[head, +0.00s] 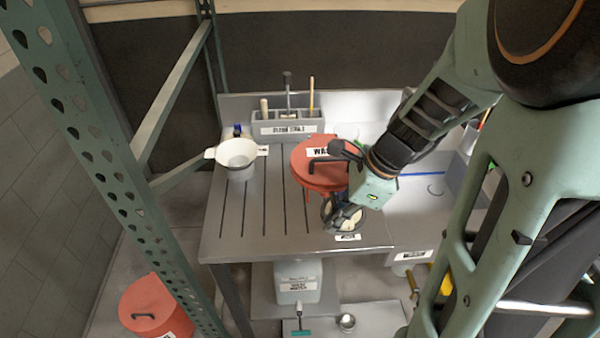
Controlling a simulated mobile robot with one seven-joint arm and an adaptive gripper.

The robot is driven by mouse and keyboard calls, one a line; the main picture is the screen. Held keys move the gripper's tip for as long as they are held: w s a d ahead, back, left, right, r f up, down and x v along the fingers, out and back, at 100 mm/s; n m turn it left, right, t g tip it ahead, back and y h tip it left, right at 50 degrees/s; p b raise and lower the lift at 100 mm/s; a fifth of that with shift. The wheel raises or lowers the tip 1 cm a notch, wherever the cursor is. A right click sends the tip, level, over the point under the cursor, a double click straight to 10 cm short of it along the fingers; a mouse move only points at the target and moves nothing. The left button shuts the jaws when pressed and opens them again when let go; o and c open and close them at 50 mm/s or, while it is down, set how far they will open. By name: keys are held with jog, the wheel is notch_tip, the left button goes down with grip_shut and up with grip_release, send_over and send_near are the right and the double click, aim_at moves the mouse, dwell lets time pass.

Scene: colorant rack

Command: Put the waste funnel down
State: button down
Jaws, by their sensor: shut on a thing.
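The waste funnel (306,171) appears to be the round red piece with a black handle and a white label starting "WA". It is at the middle of the grey worktop, and its underside is partly hidden. My gripper (342,216) is at its lower right side, above the front of the worktop, shut on it. The exact contact is hidden by the fingers and wrist. I cannot tell whether the funnel touches the worktop.
A white bowl with side tabs (237,154) stands at the left of the slotted worktop (232,215). A grey tool holder (287,124) stands behind. A white waste container (298,284) is below the front edge. A red-lidded bin (146,305) is at lower left.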

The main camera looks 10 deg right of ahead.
jog(key=shift+w+a, duration=0.2)
jog(key=shift+a, duration=0.1)
jog(key=w+a+f, duration=0.1)
jog(key=a+f, duration=0.2)
jog(key=a, duration=0.1)
jog(key=w+a+f, duration=0.1)
jog(key=a+f, duration=0.2)
jog(key=a, duration=0.1)
jog(key=w+a+f, duration=0.1)
jog(key=a+f, duration=0.1)
jog(key=a, duration=0.2)
jog(key=shift+w+f, duration=0.4)
jog(key=shift+a+f, duration=0.1)
jog(key=shift+f, duration=0.1)
jog(key=shift+d+x, duration=0.2)
jog(key=shift+x, duration=0.7)
jog(key=shift+d+x, duration=0.2)
jog(key=shift+x, duration=0.75)
jog(key=shift+s+f, duration=0.1)
jog(key=shift+f, duration=0.05)
jog(key=shift+f+b, duration=0.15)
jog(key=shift+b, duration=0.25)
jog(key=c, duration=2.1)
grip_release()
